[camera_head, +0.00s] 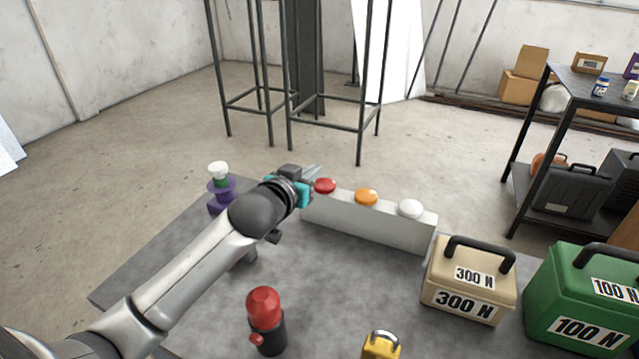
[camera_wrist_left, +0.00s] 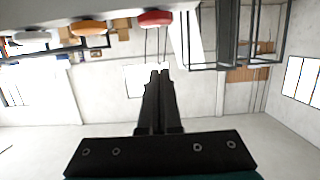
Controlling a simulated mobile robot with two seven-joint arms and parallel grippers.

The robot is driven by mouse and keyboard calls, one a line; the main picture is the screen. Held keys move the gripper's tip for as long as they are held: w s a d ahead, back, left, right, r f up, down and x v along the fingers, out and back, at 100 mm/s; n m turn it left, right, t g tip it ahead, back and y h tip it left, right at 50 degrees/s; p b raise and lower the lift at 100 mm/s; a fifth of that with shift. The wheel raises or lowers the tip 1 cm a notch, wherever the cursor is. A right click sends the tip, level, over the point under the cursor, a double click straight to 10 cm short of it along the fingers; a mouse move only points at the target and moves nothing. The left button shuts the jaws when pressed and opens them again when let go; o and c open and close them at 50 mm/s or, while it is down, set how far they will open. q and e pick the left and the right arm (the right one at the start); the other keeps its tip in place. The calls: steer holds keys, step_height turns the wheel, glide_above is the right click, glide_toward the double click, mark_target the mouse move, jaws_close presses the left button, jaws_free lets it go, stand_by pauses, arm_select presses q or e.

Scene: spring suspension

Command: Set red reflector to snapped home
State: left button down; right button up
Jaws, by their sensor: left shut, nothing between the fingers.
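The red reflector (camera_head: 324,185) is a round disc at the left end of a long white block (camera_head: 365,222), on its top. It also shows near the top edge of the left wrist view (camera_wrist_left: 155,18). An orange reflector (camera_head: 366,197) and a white reflector (camera_head: 410,208) sit along the same block. My left gripper (camera_head: 315,171) is shut and empty, its fingertips just behind and left of the red reflector. In the left wrist view its closed fingers (camera_wrist_left: 160,73) appear apart from the red reflector. I cannot tell whether the reflector is fully seated. My right gripper is not in view.
A dark shelf (camera_head: 580,85) stands at right.

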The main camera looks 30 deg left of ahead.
mark_target(324, 185)
arm_select(q)
steer(key=w+f+b, duration=0.1)
steer(key=w+f, duration=0.2)
steer(key=f, duration=0.2)
steer(key=shift+w+b, duration=0.35)
steer(key=shift+w, duration=0.05)
steer(key=shift+a, duration=0.1)
